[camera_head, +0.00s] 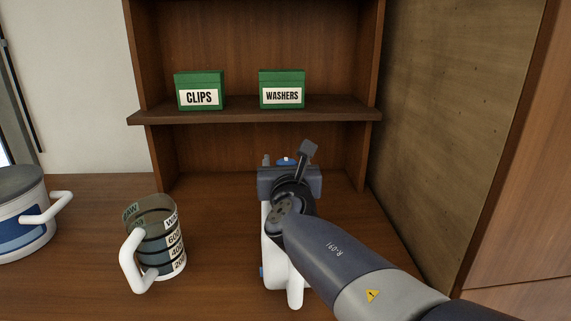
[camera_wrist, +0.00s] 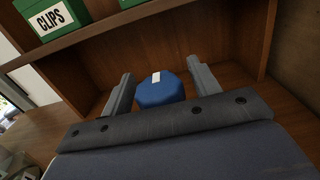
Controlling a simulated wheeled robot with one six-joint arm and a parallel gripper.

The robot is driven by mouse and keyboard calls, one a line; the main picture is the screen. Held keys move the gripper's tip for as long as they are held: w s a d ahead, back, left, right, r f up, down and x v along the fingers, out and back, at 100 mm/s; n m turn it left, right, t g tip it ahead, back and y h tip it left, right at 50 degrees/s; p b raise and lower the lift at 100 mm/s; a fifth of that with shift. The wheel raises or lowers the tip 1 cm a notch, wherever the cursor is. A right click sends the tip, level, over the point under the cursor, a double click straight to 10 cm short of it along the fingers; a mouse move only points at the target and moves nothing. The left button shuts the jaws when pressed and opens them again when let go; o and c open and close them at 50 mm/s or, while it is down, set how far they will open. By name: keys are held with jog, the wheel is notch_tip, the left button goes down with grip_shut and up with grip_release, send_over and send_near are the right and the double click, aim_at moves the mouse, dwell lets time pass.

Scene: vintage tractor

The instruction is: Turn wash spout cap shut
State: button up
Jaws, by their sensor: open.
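The blue wash spout cap (camera_wrist: 161,93), with a white mark on its top, sits between the fingers of my gripper (camera_wrist: 161,74) in the wrist view. My gripper is open, with one finger on each side of the cap and a visible gap at each side. In the head view, a small blue part of the cap (camera_head: 286,161) shows behind my gripper (camera_head: 287,156). The white container (camera_head: 272,253) stands below my gripper on the wooden surface. My arm hides much of it, and the joint between cap and spout is hidden.
A clear measuring jug (camera_head: 158,240) with a white handle stands to the left, and a white and blue pot (camera_head: 22,215) farther left. Green boxes marked CLIPS (camera_head: 200,90) and WASHERS (camera_head: 282,89) sit on the shelf (camera_head: 240,116) behind. A wooden wall (camera_head: 455,110) rises at right.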

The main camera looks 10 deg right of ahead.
jog(key=shift+c, duration=0.4)
jog(key=c, duration=0.9)
